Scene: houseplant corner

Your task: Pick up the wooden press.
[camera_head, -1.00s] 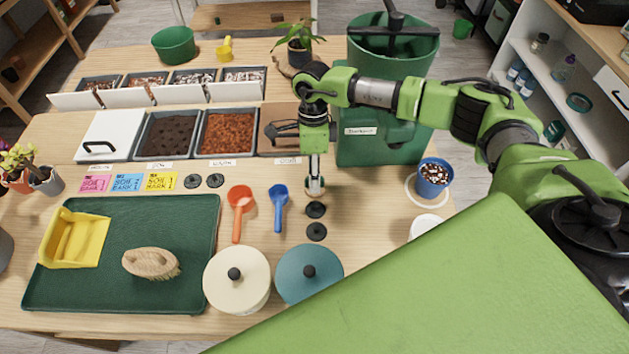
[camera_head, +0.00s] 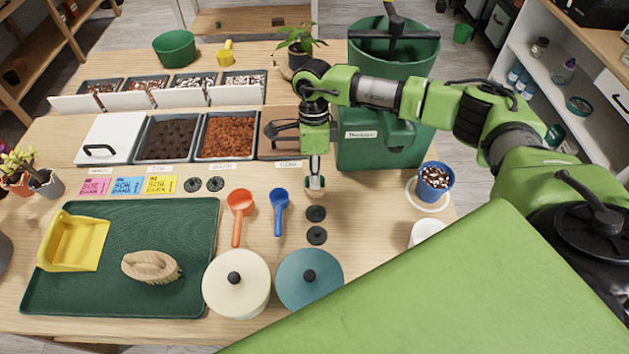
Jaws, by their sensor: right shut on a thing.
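My right gripper (camera_head: 315,165) points down over the middle of the table and shows nearly edge-on. It is shut on the wooden press (camera_head: 315,183), a small pale piece at the fingertips. The fingers hide much of the press, and I cannot tell how far it is from the table top. Two black discs (camera_head: 316,214) (camera_head: 317,235) lie just in front of it. My left gripper is not in view.
A blue scoop (camera_head: 280,208) and orange scoop (camera_head: 238,212) lie left of the press. Lidded cream (camera_head: 224,295) and teal (camera_head: 320,291) pots stand in front. A green machine (camera_head: 380,150) stands behind right, and a blue pot (camera_head: 434,180) at right.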

